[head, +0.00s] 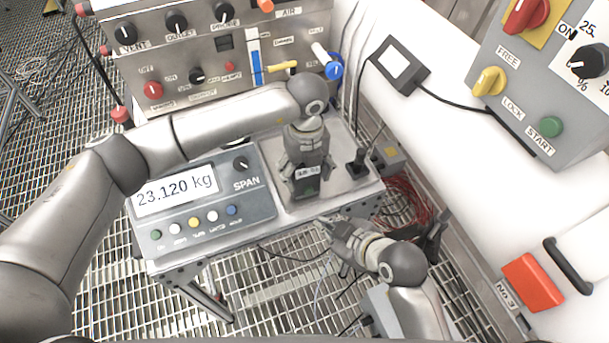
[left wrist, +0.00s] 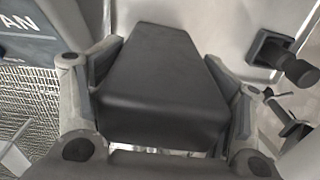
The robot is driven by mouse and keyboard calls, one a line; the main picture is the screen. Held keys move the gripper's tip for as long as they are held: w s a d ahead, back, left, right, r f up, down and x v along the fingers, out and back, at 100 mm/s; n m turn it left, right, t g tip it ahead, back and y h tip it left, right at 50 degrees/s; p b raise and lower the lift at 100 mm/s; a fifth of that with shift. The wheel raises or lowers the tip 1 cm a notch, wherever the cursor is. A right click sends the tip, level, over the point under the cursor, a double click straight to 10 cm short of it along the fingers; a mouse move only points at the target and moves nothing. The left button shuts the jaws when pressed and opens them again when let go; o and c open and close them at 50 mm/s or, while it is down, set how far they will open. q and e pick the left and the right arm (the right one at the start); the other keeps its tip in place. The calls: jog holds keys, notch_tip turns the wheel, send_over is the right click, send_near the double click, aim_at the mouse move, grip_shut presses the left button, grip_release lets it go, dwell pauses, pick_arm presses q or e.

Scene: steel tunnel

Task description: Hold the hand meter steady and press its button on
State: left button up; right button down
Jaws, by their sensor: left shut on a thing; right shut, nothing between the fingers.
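The hand meter (head: 308,183) is a dark box with a small display showing dark digits and a green patch below it. My left gripper (head: 307,168) is shut on it from above, a finger on each side. In the left wrist view the meter's dark casing (left wrist: 165,85) fills the space between the two fingers of the left gripper (left wrist: 165,95). I cannot tell whether the meter touches the steel top under it. My right gripper (head: 335,228) is shut and empty, below and right of the meter, apart from it. I cannot make out the button clearly.
A weighing panel (head: 262,205) reading 23.120 kg stands left of the meter on the steel bench (head: 345,205). A black joystick (head: 358,165) sits right of it. A valve panel (head: 205,60) rises behind. A grey control box (head: 535,75) is at upper right, with loose red cables (head: 405,200) below.

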pick_arm(q)
jog(key=shift+s+f, duration=0.15)
jog(key=shift+f, duration=0.05)
jog(key=o, duration=1.3)
jog(key=shift+r, duration=0.15)
